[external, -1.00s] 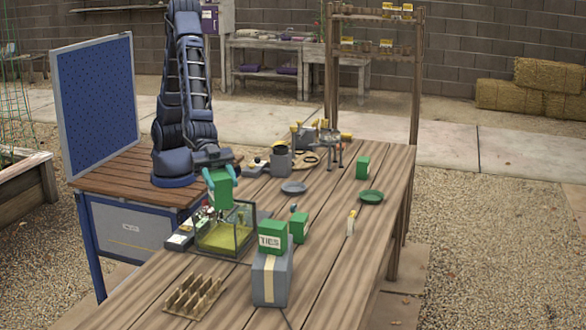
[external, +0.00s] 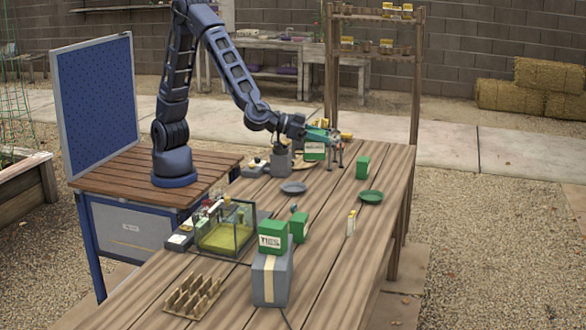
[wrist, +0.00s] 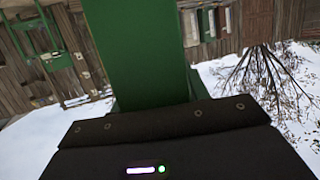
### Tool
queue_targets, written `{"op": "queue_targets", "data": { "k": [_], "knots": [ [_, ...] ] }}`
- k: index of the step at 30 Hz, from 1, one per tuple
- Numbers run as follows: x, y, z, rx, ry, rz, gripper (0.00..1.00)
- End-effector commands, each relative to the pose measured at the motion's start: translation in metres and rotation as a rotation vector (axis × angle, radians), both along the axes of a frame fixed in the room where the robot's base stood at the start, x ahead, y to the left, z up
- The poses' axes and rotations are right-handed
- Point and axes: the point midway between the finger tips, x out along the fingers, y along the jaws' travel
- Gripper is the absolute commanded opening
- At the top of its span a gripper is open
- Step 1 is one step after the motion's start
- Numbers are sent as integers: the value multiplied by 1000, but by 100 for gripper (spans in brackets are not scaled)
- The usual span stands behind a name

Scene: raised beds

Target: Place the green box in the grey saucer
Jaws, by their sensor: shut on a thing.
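My gripper (external: 322,136) has teal fingers and is shut on a green box (external: 314,152) with a pale label. It holds the box over the far part of the wooden table, beyond the saucer and a little to its right. In the wrist view the green box (wrist: 140,50) fills the upper middle, and the fingertips cannot be made out. The grey saucer (external: 293,188) lies on the table, nearer the camera than the held box, and looks empty.
A green saucer (external: 370,197) and another green box (external: 363,168) stand to the right. A glass tank (external: 226,232) is front left. A green box (external: 273,237) sits on a grey block (external: 271,280). Pots and small tools stand behind the grey saucer.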

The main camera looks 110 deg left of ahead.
Motion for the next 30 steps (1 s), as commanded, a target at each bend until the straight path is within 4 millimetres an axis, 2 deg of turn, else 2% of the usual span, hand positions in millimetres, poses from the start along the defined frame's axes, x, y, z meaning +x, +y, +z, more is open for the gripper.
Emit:
{"op": "queue_targets", "data": {
  "k": [1,8,14,18,24,30],
  "knots": [
    [-1,23,0,0,-1,59,20],
    [-21,121,-4,1,-1,339,20],
    [-55,202,-9,0,-1,591,20],
    [-88,254,-14,1,-1,774,20],
    [-139,312,-22,2,0,1018,20],
    [-179,344,-27,1,-1,1184,20]
  ]
}}
